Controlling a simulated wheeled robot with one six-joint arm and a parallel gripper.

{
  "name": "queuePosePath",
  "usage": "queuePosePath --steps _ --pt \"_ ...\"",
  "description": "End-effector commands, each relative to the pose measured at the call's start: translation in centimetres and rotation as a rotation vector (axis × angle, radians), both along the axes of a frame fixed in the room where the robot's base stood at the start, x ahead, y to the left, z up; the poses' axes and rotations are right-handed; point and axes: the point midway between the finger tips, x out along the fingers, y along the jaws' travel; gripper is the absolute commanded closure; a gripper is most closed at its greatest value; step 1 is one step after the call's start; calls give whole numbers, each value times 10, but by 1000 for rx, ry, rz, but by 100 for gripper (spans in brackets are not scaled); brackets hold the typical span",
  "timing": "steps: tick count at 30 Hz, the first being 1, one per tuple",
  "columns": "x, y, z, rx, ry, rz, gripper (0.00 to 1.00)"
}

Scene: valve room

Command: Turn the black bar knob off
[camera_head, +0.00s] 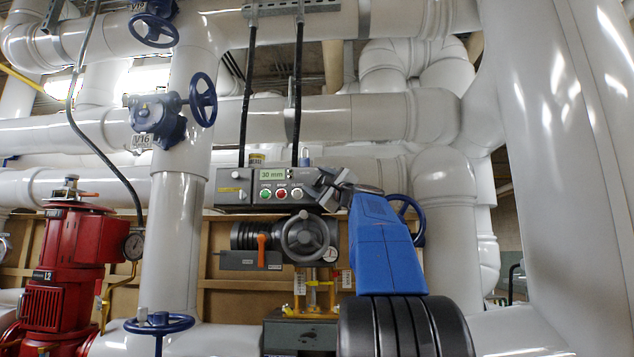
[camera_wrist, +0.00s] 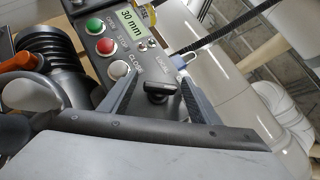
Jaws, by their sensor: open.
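The black bar knob (camera_wrist: 158,90) shows in the wrist view on the sloping face of a grey control box (camera_head: 232,187), past the white CLOSE button. Its bar lies roughly across that picture. My gripper (camera_wrist: 158,78) is open, with one finger on each side of the knob; I cannot tell whether either finger touches it. In the head view my gripper (camera_head: 326,188) is at the right end of the box and hides the knob there.
The box has a "30 mm" display (camera_head: 272,175) and green, red and white buttons (camera_head: 281,193). A padlock (camera_wrist: 181,61) hangs near the far finger. Below are a grey handwheel (camera_head: 305,235) and an orange lever (camera_head: 261,243). Large white pipes surround the unit; a red pump (camera_head: 68,262) stands left.

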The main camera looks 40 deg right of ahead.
Motion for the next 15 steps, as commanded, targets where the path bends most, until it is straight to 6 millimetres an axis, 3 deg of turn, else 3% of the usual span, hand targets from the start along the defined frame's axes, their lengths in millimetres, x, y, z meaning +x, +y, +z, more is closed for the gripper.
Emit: queuePosePath --steps 1,6,15 --pt "0 0 0 0 0 0 46" --pt "0 0 0 0 0 0 85" --pt "0 0 0 -16 18 1 85"
